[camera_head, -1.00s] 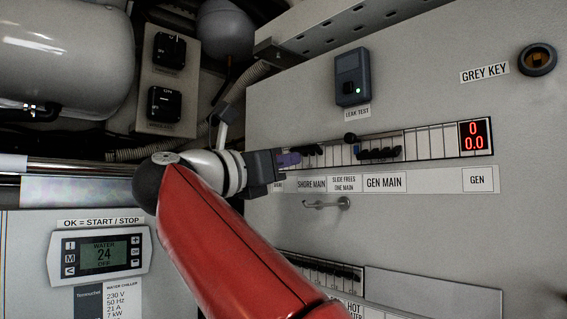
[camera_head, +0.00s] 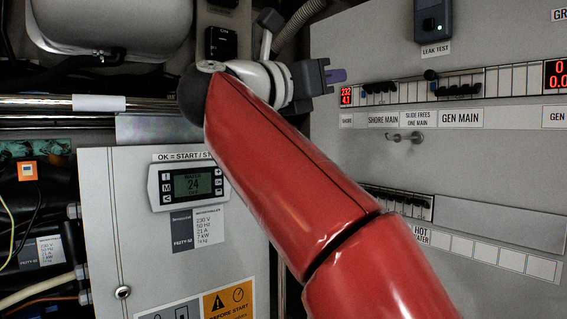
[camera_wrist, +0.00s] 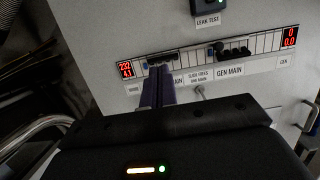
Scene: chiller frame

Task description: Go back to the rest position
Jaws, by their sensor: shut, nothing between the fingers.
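My gripper (camera_head: 336,76) is at the end of my red arm in the upper middle of the head view. Its purple fingers are together and empty. It is in front of the left end of the switch panel and apart from it. In the wrist view, my gripper (camera_wrist: 158,72) points toward the breaker row and hides part of the shore main label. The shore display (camera_head: 346,94) reads 232 and 4.1. The shore main breakers (camera_head: 380,90) and gen main breakers (camera_head: 458,89) show as dark levers in the row.
The leak test box (camera_head: 433,20) is above the row. A small hook-like handle (camera_head: 405,137) sticks out below it. A metal pipe (camera_head: 50,101) runs behind my arm. Open space lies before the panel.

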